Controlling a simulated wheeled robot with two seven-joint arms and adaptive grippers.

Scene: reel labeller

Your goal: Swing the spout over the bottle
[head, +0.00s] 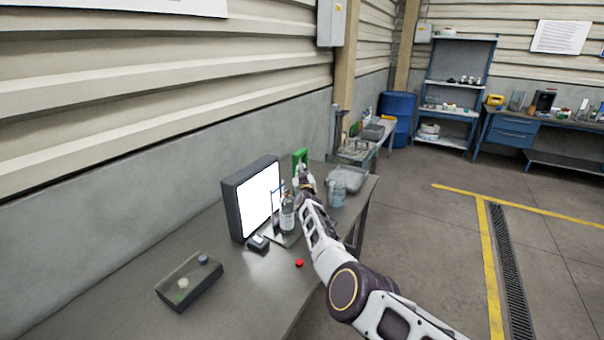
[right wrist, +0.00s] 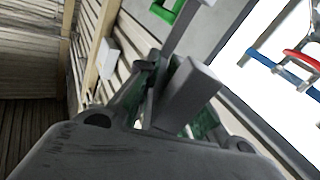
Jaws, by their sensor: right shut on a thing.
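The bottle (head: 287,217), clear with a pale label, stands upright on the bench in front of a lit white panel. My right gripper (head: 304,183) is just behind and right of the bottle, at about its top. I cannot tell for sure whether this bar is part of the spout. Thin blue (right wrist: 275,62) and red (right wrist: 302,60) parts show against the white panel there. The spout's tip over or beside the bottle cannot be made out. My left gripper is not in view.
The dark-framed lit panel (head: 258,198) stands close left of the bottle. A green frame (head: 299,158) is behind my gripper; a blue-tinted beaker (head: 337,194) and a grey tray (head: 350,178) are to its right. A red cap (head: 299,262) and a button box (head: 189,281) lie nearer.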

